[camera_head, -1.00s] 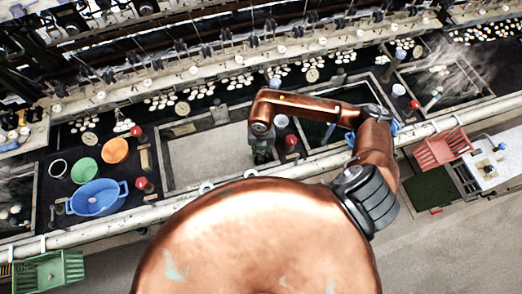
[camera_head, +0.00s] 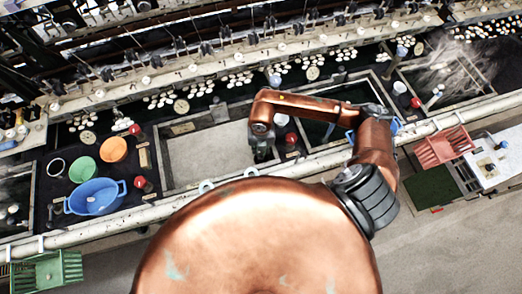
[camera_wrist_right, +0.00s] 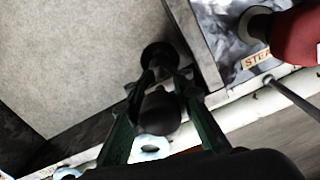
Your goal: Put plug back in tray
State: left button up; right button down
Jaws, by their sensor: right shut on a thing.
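My right gripper (camera_head: 262,153) hangs over the right side of a shallow grey-floored tray or basin (camera_head: 200,160). In the right wrist view its two dark green fingers (camera_wrist_right: 160,75) converge on a dark round thing (camera_wrist_right: 158,53), which looks like the plug. The gripper is shut on it. The plug appears over the grey floor (camera_wrist_right: 75,60), close to the dark rim; I cannot tell whether it touches the floor. In the head view the plug cannot be made out against the dark fingers. My left gripper is not in view.
A red knob (camera_wrist_right: 297,35) and a metal rim stand right of the fingers. A pale front rail (camera_head: 160,212) runs below the basins. Blue (camera_head: 95,197), green (camera_head: 83,169) and orange (camera_head: 113,149) bowls stand at the left. The grey floor left of the gripper is clear.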

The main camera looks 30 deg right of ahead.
jog(key=shift+f, duration=0.2)
jog(key=shift+f+b, duration=0.35)
jog(key=shift+b, duration=0.05)
jog(key=shift+f+b, duration=0.55)
jog(key=shift+f, duration=0.25)
dwell(0.6)
jog(key=c, duration=1.6)
grip_release()
notch_tip(320, 180, up, 12)
